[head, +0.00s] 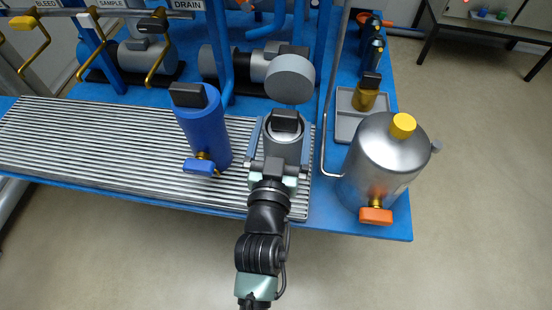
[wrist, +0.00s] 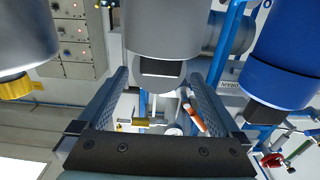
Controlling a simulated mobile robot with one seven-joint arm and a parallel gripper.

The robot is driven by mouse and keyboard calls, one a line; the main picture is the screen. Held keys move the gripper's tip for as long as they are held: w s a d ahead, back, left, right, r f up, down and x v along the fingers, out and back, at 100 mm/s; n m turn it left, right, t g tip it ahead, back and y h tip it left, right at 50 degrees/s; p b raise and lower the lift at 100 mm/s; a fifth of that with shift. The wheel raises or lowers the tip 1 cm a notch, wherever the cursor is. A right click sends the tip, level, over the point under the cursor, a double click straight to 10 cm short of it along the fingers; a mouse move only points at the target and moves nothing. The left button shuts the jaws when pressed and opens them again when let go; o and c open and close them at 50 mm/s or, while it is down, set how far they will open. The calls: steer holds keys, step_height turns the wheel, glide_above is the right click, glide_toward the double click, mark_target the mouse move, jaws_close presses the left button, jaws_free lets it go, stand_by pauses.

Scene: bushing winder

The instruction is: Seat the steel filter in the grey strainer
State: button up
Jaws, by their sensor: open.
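A grey upright cylinder (head: 284,152), which I take to be the strainer, stands on the slatted grating. A black block-shaped grip (head: 284,121) shows at its top; it may be the steel filter's handle, but no filter body is clearly visible. A grey round disc (head: 290,78), perhaps a swung-back lid, is just behind the top. My gripper (head: 282,127) is open, one finger on each side of the cylinder and grip. The wrist view shows the grey cylinder (wrist: 165,28) and black grip (wrist: 161,68) beyond the fingers. I cannot tell whether the fingers touch anything.
A blue canister (head: 203,130) stands close on the left. A grey tray (head: 346,127) holds a brass-coloured piece (head: 366,96). The grating (head: 90,150) is clear at far left.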

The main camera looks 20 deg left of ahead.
steer(key=v, duration=0.8)
steer(key=shift+s, duration=0.3)
steer(key=shift+r, duration=0.1)
